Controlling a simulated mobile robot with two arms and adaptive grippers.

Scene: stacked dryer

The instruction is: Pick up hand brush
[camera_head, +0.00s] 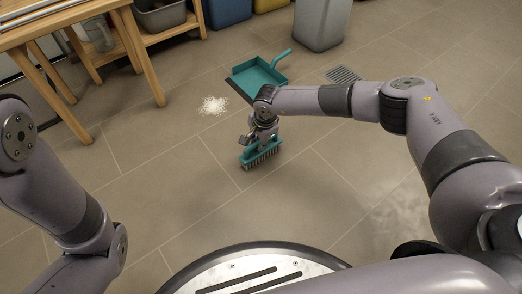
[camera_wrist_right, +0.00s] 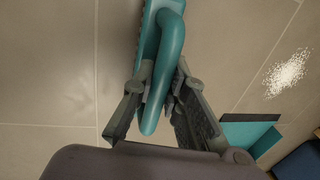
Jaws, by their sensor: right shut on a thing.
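The teal hand brush (camera_head: 261,154) with dark bristles is in the middle of the head view, at or just above the tiled floor; I cannot tell whether the bristles touch it. My right gripper (camera_head: 262,132) is above the brush and shut on its handle. In the right wrist view the teal brush (camera_wrist_right: 168,60) runs between the two fingers of the right gripper (camera_wrist_right: 157,105). My left arm comes in at the left of the head view, but its gripper is out of frame.
A teal dustpan (camera_head: 258,75) lies behind the brush, near a floor drain (camera_head: 343,75). A pile of white grains (camera_head: 213,105) lies left of it. A wooden table (camera_head: 75,22) stands at the upper left, and a grey bin (camera_head: 321,25) at the back. Floor around the brush is clear.

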